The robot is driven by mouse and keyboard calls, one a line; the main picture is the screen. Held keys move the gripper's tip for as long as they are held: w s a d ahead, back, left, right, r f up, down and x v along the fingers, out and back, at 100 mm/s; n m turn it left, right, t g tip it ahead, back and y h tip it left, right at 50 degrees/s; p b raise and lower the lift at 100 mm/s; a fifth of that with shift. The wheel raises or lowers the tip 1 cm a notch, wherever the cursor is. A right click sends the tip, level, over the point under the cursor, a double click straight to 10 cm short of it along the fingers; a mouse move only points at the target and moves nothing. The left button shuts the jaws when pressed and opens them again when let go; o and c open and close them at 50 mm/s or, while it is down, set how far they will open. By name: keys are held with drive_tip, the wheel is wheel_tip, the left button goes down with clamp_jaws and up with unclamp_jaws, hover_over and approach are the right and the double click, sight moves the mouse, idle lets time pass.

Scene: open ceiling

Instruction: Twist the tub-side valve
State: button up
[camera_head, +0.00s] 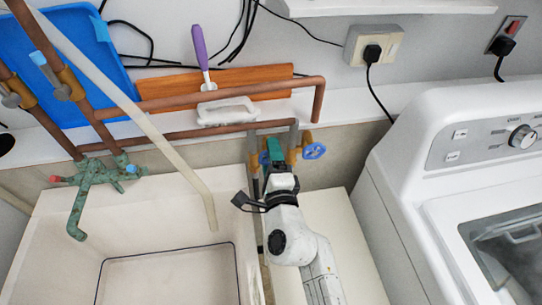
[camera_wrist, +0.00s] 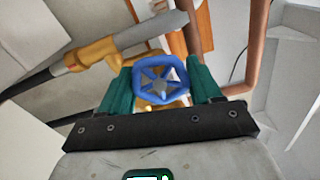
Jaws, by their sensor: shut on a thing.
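My gripper (camera_head: 272,152) reaches the wall pipes above the tub's right edge, its green fingers in front of the tub-side valve. In the wrist view my gripper (camera_wrist: 160,85) has one green finger on each side of a blue spoked handwheel (camera_wrist: 160,76) and is shut on it. This handwheel is the tub-side valve; a yellow brass body shows behind it. A second valve with a blue wheel (camera_head: 313,151) sits just to the right, apart from my gripper.
The white tub (camera_head: 60,245) is at left with a green-worn faucet (camera_head: 90,182). A beige hose (camera_head: 175,160) hangs into it. Copper pipes (camera_head: 240,93) run along the wall. A washing machine (camera_head: 400,200) stands at right. A purple-handled brush (camera_head: 201,55) and white soap dish (camera_head: 228,111) are above.

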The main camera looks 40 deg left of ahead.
drive_tip(key=shift+s+f, duration=0.1)
drive_tip(key=shift+f, duration=0.05)
drive_tip(key=o, duration=1)
drive_tip(key=shift+o, duration=0.2)
drive_tip(key=b+v, duration=0.4)
drive_tip(key=v, duration=0.6)
drive_tip(key=shift+s+d+b, duration=0.15)
drive_tip(key=shift+d+b, duration=0.15)
drive_tip(key=shift+b, duration=0.05)
